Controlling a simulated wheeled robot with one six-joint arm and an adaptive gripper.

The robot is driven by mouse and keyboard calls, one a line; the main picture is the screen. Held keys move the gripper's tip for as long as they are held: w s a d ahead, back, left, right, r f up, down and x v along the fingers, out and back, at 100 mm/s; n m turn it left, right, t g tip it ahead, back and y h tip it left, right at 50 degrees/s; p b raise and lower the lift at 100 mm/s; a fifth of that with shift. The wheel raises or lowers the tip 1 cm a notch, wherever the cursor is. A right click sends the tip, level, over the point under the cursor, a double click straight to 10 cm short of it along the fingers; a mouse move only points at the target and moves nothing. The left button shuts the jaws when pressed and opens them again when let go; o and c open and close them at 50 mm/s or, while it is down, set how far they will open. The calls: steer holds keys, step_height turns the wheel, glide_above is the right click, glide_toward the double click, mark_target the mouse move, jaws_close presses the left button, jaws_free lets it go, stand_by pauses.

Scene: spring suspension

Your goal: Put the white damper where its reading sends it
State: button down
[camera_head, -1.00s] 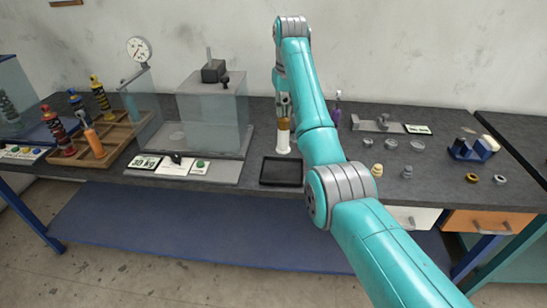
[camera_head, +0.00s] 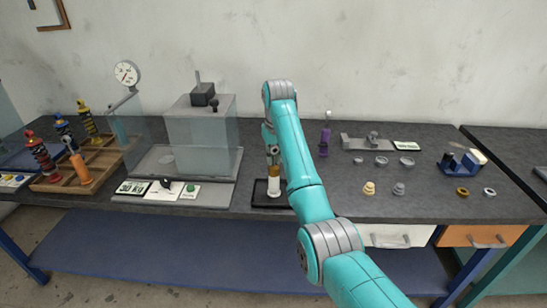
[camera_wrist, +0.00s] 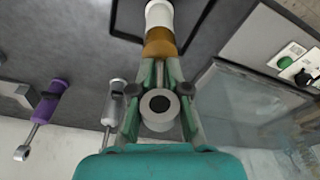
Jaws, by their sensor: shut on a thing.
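The white damper (camera_head: 275,184) is upright in my gripper (camera_head: 272,155), with an amber band above its white body. It is over the black tray (camera_head: 258,197) at the bench's front edge; whether its lower end touches the tray floor I cannot tell. In the wrist view my gripper (camera_wrist: 160,88) is shut around the damper's upper part. The damper's grey eye end faces the camera and its white body (camera_wrist: 159,14) points away, inside the tray outline.
A glass-shielded press (camera_head: 200,130) stands left of the tray. A wooden rack (camera_head: 95,178) with several coloured dampers is farther left. A purple damper (camera_head: 325,138) stands behind right. Small rings, knobs and a blue holder (camera_head: 460,162) lie right.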

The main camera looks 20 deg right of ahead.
steer(key=shift+f, duration=0.1)
steer(key=c, duration=1.1)
jaws_free()
steer(key=shift+c, duration=0.2)
